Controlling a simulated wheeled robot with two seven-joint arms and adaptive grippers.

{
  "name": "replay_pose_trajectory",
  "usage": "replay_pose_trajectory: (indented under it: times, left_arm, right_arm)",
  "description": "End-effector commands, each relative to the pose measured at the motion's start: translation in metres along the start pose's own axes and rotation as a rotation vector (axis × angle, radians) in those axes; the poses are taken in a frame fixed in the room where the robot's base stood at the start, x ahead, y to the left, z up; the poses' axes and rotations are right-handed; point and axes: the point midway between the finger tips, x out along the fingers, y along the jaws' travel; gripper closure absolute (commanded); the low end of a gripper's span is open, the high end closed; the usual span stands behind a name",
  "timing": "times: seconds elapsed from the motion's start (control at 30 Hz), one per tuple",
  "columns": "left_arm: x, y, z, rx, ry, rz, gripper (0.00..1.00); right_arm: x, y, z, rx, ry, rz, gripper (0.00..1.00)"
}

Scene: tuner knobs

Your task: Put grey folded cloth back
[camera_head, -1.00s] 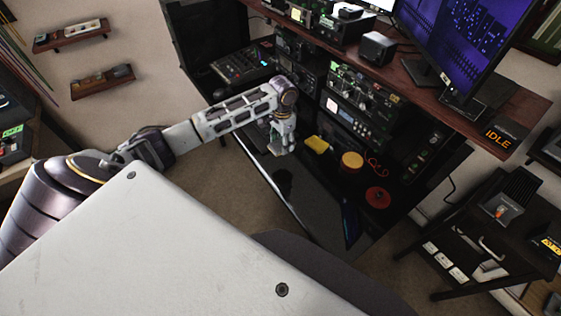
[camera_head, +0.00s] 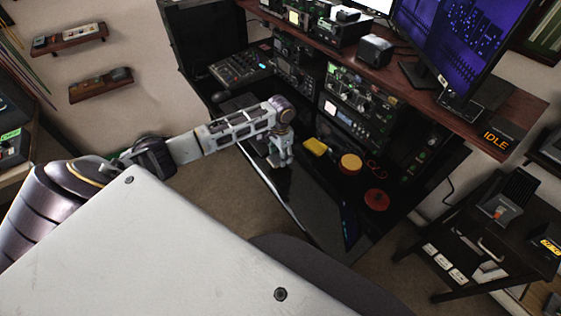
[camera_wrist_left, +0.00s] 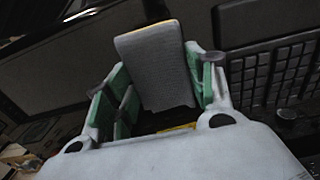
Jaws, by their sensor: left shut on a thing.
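The grey folded cloth (camera_wrist_left: 158,65) stands up between the green-padded fingers of my left gripper (camera_wrist_left: 160,92) in the left wrist view. The gripper is shut on it. In the head view my left gripper (camera_head: 280,160) points down over the dark desk surface (camera_head: 302,197), left of a yellow block-like item (camera_head: 315,146). The cloth is too small and too covered by the fingers to make out there. I cannot tell whether it touches the desk. My right gripper is not in view.
An orange-yellow round item (camera_head: 350,163) and a red round item (camera_head: 376,198) sit right of the gripper. Radio units (camera_head: 352,105) stand behind, under a wooden shelf (camera_head: 420,88). A mixer panel (camera_head: 240,70) is at the back left. The front desk strip is clear.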

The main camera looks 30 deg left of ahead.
Motion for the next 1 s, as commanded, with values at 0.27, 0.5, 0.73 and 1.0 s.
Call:
replay_pose_trajectory:
  times: [0.27,0.5,0.73,1.0]
  left_arm:
    - [0.004,0.0,0.0,0.0,0.0,0.0,0.68]
    - [0.01,0.0,0.0,-0.001,-0.002,0.001,0.68]
    - [0.034,0.0,0.001,-0.001,-0.002,0.001,0.68]
    - [0.042,0.0,0.0,0.0,0.0,0.0,0.68]
  right_arm:
    - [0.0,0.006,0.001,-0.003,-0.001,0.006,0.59]
    - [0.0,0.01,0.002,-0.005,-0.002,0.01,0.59]
    - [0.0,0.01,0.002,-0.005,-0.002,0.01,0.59]
    - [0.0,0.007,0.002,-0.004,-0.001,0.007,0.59]
